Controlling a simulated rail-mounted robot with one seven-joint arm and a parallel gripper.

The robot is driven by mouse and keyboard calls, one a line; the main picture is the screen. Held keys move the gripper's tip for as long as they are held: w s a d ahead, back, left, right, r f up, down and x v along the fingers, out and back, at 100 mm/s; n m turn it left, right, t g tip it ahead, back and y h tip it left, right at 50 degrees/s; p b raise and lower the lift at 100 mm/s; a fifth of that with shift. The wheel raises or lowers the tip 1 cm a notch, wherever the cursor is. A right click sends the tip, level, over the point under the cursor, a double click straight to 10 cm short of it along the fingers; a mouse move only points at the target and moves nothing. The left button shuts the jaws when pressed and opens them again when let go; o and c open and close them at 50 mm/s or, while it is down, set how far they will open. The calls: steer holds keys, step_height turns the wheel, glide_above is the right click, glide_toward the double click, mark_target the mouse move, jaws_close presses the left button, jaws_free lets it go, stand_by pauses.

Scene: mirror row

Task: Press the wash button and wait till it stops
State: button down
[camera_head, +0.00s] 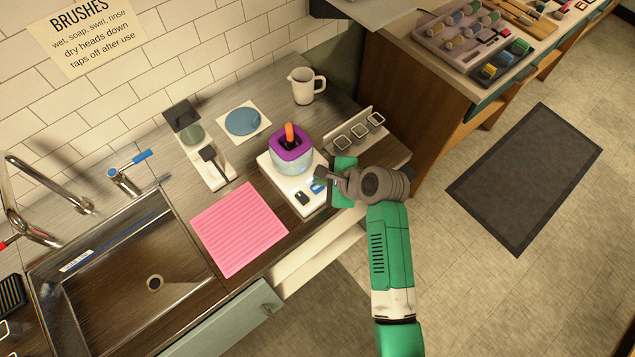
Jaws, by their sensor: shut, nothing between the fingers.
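A white washer base (272,172) stands on the counter, carrying a translucent cup with a purple rim (291,148). An orange handle sticks up out of the cup. On the base's front are a dark button (302,198) and a blue button (317,187); I cannot read which one is wash. My gripper (319,176) is shut and empty, just right of the cup, with its tips close to the blue button. I cannot tell whether they touch it.
A pink ribbed mat (239,229) lies left of the washer, beside the sink (120,270). A small holder with square frames (357,132) stands behind my gripper. A white jug (305,86), a blue disc (242,121) and a white tray (208,167) are farther back.

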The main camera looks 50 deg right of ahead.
mark_target(322, 189)
step_height(322, 189, up, 4)
steer(key=p, duration=0.3)
steer(key=shift+r+p, duration=0.1)
steer(key=shift+p, duration=0.3)
stand_by(0.3)
steer(key=w+a+r+n+t+h, duration=0.1)
steer(key=w+a+r+n+t, duration=0.2)
steer(key=r, duration=0.7)
steer(key=w+a+r+n+t+h, duration=0.1)
steer(key=w+a+r+n, duration=0.4)
steer(key=r, duration=0.6)
steer(key=w+a+r+n+t, duration=0.2)
steer(key=a+r+n, duration=0.3)
steer(key=r, duration=0.5)
steer(key=s+a+r+n+t, duration=0.3)
steer(key=s+a+r+n, duration=0.1)
steer(key=r, duration=0.6)
steer(key=s+a+r+n+t+y+p, duration=0.1)
steer(key=s+a+r+n+t, duration=0.2)
steer(key=s+a+r, duration=0.3)
steer(key=s+a+r+n+t, duration=0.3)
steer(key=s+a+r+n, duration=0.2)
steer(key=r, duration=0.9)
steer(key=a+n, duration=0.1)
steer(key=a, duration=0.2)
steer(key=shift+a+t+y+p, duration=0.15)
steer(key=shift+t+y+p, duration=0.15)
steer(key=shift+t, duration=0.1)
